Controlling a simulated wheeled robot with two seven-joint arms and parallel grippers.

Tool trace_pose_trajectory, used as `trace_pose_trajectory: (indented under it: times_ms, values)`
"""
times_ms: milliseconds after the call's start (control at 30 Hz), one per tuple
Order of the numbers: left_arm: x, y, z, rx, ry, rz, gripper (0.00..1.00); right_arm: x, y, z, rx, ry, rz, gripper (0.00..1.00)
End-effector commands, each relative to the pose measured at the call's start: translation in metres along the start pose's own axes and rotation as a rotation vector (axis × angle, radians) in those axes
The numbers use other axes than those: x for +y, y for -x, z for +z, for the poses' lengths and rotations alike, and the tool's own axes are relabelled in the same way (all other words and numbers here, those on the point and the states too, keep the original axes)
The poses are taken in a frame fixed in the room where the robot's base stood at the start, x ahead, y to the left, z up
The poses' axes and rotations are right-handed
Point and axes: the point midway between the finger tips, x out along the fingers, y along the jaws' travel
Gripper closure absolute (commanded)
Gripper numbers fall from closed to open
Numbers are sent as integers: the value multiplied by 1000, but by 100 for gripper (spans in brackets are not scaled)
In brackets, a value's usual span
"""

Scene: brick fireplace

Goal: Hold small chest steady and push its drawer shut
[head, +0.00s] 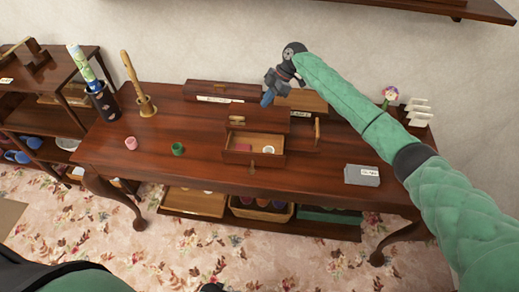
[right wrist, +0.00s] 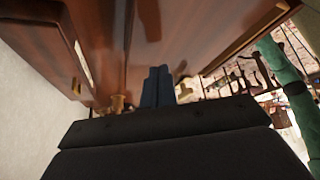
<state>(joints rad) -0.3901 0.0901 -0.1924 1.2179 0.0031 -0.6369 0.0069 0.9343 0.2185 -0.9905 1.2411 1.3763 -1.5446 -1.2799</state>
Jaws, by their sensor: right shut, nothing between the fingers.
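The small wooden chest (head: 272,121) stands on the dark table, near its middle. Its drawer (head: 252,157) is pulled out toward me, and a pinkish-red item and a small white round item lie in it. My right gripper (head: 267,99) is shut and empty, fingers pointing down just above or behind the chest's top; I cannot tell if it touches. Its dark shut fingers (right wrist: 157,86) show in the right wrist view against polished wood. My left gripper cannot be made out in either view.
A grey box (head: 362,175) lies at right. The table's front is mostly clear.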

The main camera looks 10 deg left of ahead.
Motion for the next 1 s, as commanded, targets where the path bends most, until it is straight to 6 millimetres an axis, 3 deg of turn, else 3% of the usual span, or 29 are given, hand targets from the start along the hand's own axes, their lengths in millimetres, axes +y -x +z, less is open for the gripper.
trace_pose_trajectory:
  times_ms: [1000]
  values:
    - [-1,-9,2,1,1,-1,54,0,-13,8,0,0,0,100]
